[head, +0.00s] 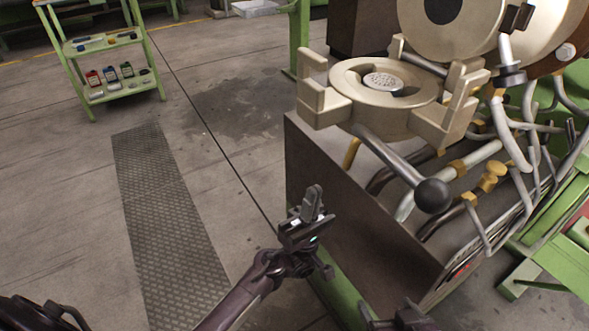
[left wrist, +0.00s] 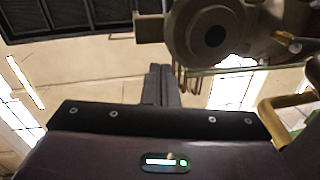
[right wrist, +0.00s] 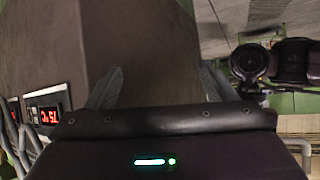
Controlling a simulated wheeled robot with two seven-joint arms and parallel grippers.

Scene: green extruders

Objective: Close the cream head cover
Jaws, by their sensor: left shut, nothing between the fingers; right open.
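The cream head (head: 345,95) stands above a brown machine cabinet in the head view, with a perforated disc in its open ring. Its round cream cover (head: 485,35), with a dark round centre, is swung up and open behind the ring; its top is cut off by the frame. A round part with a dark centre, probably the cover, shows at the top of the left wrist view (left wrist: 185,35). My left gripper (head: 312,203) is shut and empty, in front of and below the head, apart from it. My right gripper (right wrist: 158,85) is open and empty, low beside the cabinet.
A metal lever with a black ball knob (head: 432,195) sticks out below the head. Bent pipes (head: 515,135) crowd the right. The brown cabinet (head: 350,200) blocks the space under the head. A green shelf cart (head: 105,65) stands far left; the floor between is clear.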

